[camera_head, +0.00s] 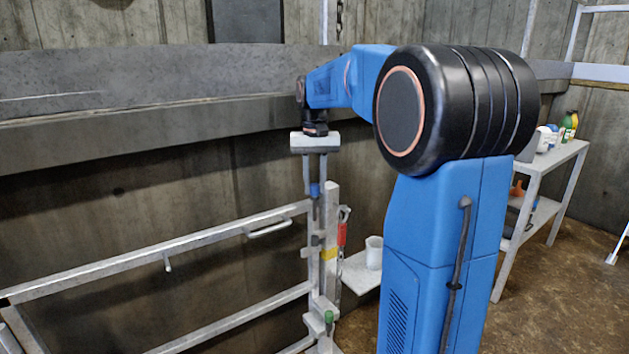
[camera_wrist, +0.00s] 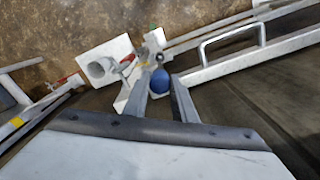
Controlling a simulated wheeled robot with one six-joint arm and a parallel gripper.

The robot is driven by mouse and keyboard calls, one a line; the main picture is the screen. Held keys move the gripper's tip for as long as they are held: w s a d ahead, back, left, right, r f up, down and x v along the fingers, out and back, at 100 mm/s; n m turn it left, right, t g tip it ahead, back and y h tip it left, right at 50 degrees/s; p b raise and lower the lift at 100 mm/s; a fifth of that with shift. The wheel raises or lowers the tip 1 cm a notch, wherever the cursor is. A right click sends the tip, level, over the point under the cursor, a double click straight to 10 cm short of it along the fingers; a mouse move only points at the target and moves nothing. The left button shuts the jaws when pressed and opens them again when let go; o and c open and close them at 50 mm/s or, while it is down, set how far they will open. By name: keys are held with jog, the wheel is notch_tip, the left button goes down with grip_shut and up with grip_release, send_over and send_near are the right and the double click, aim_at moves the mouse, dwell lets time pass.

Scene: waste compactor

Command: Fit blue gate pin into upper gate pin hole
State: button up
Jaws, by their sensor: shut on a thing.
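My gripper (camera_head: 315,183) points straight down above the gate post, shut on the blue gate pin (camera_head: 315,191). The pin's blue head is between the fingertips and its thin grey shaft hangs roughly upright below. In the wrist view the round blue head (camera_wrist: 160,80) sits between the two fingers and hides the shaft. The upper bracket (camera_head: 312,240) on the left side of the light gate post (camera_head: 332,210) lies below the pin. Its hole is not visible, and I cannot tell whether the tip touches it. A green-headed pin (camera_head: 328,317) sits at the lower bracket.
The pale barred gate (camera_head: 180,245) with a handle (camera_head: 268,229) extends left. A red piece (camera_head: 342,234) hangs right of the post. A white cup (camera_head: 374,252) stands on a small shelf (camera_head: 358,275). A table with bottles (camera_head: 560,155) stands at right.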

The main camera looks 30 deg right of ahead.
aim_at(315, 197)
jog(key=shift+f, duration=6.7)
dwell(1.0)
jog(key=o, duration=1)
